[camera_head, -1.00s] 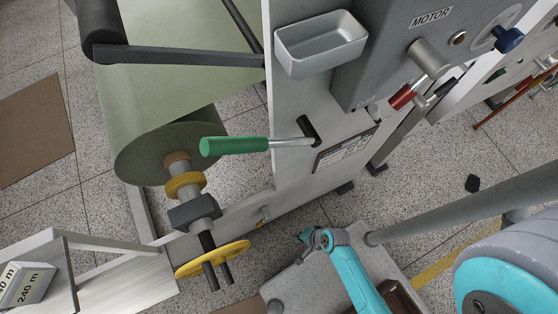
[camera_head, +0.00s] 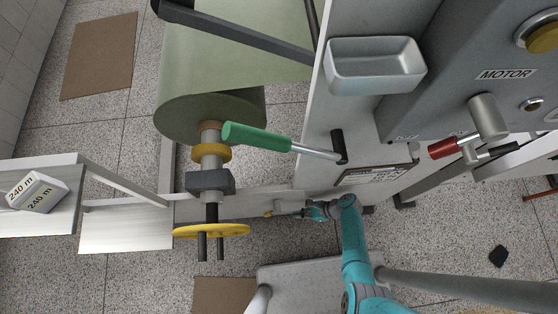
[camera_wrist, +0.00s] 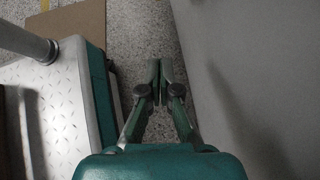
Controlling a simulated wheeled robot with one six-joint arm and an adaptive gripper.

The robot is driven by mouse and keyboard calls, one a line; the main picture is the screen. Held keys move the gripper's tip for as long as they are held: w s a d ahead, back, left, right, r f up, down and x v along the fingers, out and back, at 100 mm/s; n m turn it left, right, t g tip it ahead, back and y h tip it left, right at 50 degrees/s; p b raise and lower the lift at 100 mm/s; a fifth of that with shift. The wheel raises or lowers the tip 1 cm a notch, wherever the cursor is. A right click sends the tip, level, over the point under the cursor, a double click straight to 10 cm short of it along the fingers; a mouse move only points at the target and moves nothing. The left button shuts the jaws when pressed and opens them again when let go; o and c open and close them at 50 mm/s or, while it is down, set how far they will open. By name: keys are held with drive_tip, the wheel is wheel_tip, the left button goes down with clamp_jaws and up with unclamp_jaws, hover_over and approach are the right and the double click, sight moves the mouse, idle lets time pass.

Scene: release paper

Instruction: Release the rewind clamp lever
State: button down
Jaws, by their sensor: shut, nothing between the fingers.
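A lever with a green handle (camera_head: 257,137) and a steel rod sits on the pale machine panel. Its rod runs right to a black pivot (camera_head: 338,147), and the handle lies in front of the green paper roll (camera_head: 205,112). A shorter red-handled lever (camera_head: 447,147) is on the grey motor housing. My gripper (camera_head: 305,212) is small in the head view, below the green lever in the picture and apart from it. In the wrist view my gripper (camera_wrist: 160,68) is shut and empty, over the speckled floor beside a grey panel. Neither lever shows in the wrist view.
A grey tray (camera_head: 375,66) is fixed above the green lever. A white block marked 240 m (camera_head: 38,190) stands on a shelf at left. A brown mat (camera_head: 100,56) lies on the floor.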

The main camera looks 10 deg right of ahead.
sight(274, 213)
drive_tip(key=w+a+f, duration=0.1)
drive_tip(key=a+f, duration=0.1)
drive_tip(key=a, duration=0.6)
drive_tip(key=shift+w+a+f, duration=0.15)
drive_tip(key=shift+w+a, duration=0.05)
drive_tip(key=shift+a, duration=0.1)
idle(0.3)
drive_tip(key=shift+w+a+r, duration=0.1)
drive_tip(key=shift+a+r, duration=0.2)
drive_tip(key=shift+a, duration=0.45)
drive_tip(key=shift+w+r, duration=0.1)
drive_tip(key=shift+w, duration=0.05)
